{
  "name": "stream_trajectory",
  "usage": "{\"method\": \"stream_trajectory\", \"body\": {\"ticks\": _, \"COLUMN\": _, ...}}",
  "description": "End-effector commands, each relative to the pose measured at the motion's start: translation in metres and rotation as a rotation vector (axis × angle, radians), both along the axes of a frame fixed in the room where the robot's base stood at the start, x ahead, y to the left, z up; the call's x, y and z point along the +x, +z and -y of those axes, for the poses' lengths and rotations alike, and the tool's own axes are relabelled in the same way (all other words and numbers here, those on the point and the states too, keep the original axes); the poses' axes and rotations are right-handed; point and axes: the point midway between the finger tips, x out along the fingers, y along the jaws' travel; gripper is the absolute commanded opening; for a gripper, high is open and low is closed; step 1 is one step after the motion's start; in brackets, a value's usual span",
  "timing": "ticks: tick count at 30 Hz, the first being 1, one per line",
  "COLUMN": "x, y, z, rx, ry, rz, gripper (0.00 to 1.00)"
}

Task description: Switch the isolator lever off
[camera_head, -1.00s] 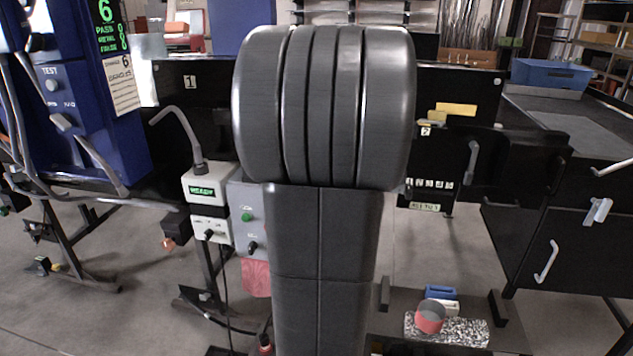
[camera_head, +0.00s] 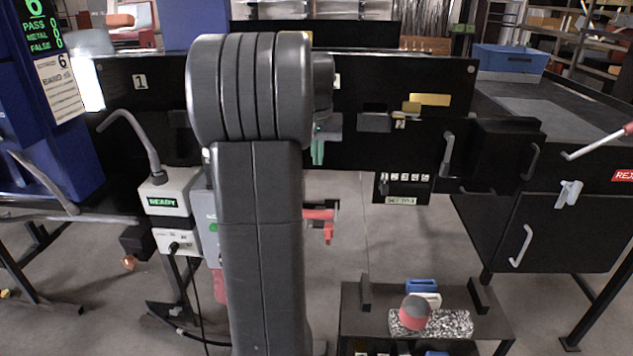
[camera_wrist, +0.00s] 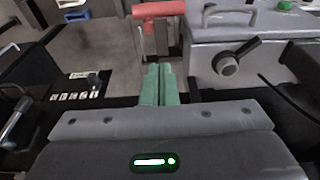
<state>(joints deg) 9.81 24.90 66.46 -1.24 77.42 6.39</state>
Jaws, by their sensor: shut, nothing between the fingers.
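My gripper (camera_head: 318,152) shows at the right of my arm in the head view, with green fingers pointing down. In the wrist view its green fingers (camera_wrist: 160,82) are together and empty. A red T-shaped handle (camera_wrist: 158,10) is just beyond the fingertips, apparently not touching; it also shows below my gripper in the head view (camera_head: 320,214). Beside it in the wrist view, a grey box (camera_wrist: 205,75) carries a black lever (camera_wrist: 243,52) on a round hub. I cannot tell for certain which is the isolator lever. My arm hides much of the box in the head view.
A READY unit (camera_head: 168,203) with a bent grey tube stands left of my arm. A low black stand (camera_head: 375,328) with a red-and-grey round item is at front right. A black cabinet (camera_head: 560,230) with handles is on the right. Floor between is open.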

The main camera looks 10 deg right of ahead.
Motion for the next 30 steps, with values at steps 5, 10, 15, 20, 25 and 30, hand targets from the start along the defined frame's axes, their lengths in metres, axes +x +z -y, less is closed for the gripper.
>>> {"method": "stream_trajectory", "body": {"ticks": 5, "x": 0.004, "y": -0.028, "z": 0.001, "rx": 0.0, "ry": 0.0, "rz": -0.005, "gripper": 0.0}}
{"method": "stream_trajectory", "body": {"ticks": 10, "x": 0.011, "y": -0.065, "z": 0.003, "rx": 0.001, "ry": 0.0, "rz": -0.006, "gripper": 0.0}}
{"method": "stream_trajectory", "body": {"ticks": 15, "x": 0.016, "y": -0.098, "z": 0.005, "rx": 0.0, "ry": 0.0, "rz": -0.004, "gripper": 0.0}}
{"method": "stream_trajectory", "body": {"ticks": 20, "x": 0.003, "y": -0.114, "z": 0.001, "rx": 0.0, "ry": 0.0, "rz": -0.002, "gripper": 0.0}}
{"method": "stream_trajectory", "body": {"ticks": 25, "x": -0.003, "y": -0.124, "z": -0.001, "rx": -0.001, "ry": 0.0, "rz": -0.001, "gripper": 0.0}}
{"method": "stream_trajectory", "body": {"ticks": 30, "x": -0.004, "y": -0.126, "z": -0.001, "rx": 0.0, "ry": 0.0, "rz": 0.0, "gripper": 0.0}}
